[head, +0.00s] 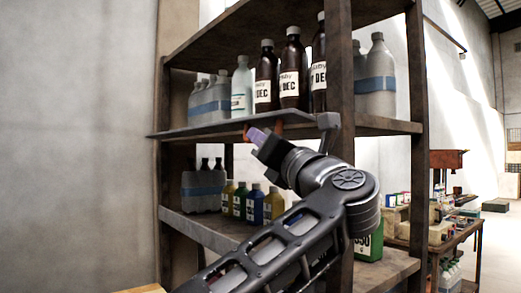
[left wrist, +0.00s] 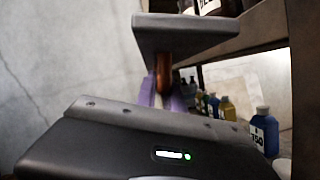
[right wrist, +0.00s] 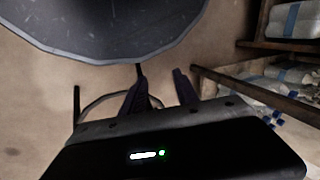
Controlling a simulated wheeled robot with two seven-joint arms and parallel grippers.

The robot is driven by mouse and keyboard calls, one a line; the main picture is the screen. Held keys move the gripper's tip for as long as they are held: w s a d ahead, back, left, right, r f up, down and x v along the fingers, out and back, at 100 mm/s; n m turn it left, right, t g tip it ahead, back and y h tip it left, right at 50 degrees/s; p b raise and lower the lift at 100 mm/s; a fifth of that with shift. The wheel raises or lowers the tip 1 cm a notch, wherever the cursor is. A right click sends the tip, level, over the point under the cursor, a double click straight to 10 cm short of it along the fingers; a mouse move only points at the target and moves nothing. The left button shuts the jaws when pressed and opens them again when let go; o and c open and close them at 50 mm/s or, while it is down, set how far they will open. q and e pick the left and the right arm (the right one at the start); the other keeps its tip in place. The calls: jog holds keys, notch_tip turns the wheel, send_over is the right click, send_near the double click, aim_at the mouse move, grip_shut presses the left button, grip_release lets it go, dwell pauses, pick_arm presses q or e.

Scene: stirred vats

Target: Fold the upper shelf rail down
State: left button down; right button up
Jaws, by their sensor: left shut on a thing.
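The upper shelf rail (head: 205,128) is a flat grey bar along the front edge of the upper bottle shelf. It lies out roughly level, with the bottles standing behind it. In the left wrist view the rail (left wrist: 185,32) shows from its end, above my fingers. A copper-coloured handle (left wrist: 164,76) hangs under it. My left gripper (head: 260,138) is shut on this handle, its purple fingers (left wrist: 162,92) on either side. My right gripper (right wrist: 160,85) is open and empty, and out of the head view.
Brown bottles (head: 290,75) and clear bottles (head: 242,90) stand on the upper shelf. Small coloured bottles (head: 255,203) stand on the lower shelf. A rusty shelf post (head: 418,150) rises at right. A large dark rounded surface (right wrist: 110,25) is close above my right gripper.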

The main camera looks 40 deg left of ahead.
dwell(0.4)
pick_arm(q)
jog(key=c, duration=1.5)
grip_release()
jog(key=shift+o, duration=0.2)
pick_arm(e)
jog(key=shift+f, duration=0.15)
